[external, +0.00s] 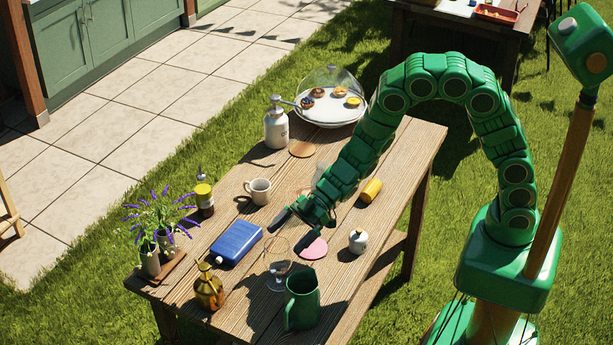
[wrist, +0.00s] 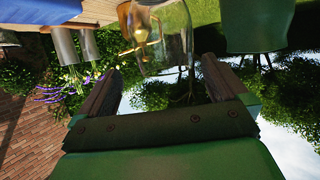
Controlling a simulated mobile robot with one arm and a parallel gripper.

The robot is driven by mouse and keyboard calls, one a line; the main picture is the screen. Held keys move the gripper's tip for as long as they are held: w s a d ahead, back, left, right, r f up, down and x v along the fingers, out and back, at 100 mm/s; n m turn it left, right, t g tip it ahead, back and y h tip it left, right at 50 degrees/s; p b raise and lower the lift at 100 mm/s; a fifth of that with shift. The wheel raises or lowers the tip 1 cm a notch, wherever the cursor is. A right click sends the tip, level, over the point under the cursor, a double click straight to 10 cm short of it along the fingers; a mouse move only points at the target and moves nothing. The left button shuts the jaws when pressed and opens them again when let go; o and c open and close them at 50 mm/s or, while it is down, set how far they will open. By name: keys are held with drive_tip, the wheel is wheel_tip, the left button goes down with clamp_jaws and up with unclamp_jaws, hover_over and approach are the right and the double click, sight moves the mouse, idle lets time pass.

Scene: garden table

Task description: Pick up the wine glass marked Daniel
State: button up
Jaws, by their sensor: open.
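A clear wine glass (external: 277,262) stands upright near the table's front end, between the blue box and the green pitcher. No name can be read on it. My gripper (external: 293,230) is open and empty, just behind the glass and above the table. In the wrist view, which looks upside down, a clear glass (wrist: 178,38) appears just beyond the open fingers (wrist: 160,75), roughly between their tips and apart from them. A second clear glass seems to stand partly hidden behind my arm; its details cannot be told.
A pink disc (external: 314,249) and a white lidded jar (external: 358,241) lie to the right. A white mug (external: 258,191) and yellow cylinder (external: 371,190) are farther back.

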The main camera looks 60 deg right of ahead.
sight(268, 257)
drive_tip(key=shift+a+f, duration=0.1)
drive_tip(key=shift+a, duration=0.6)
drive_tip(key=shift+x, duration=1.85)
drive_tip(key=c, duration=1.4)
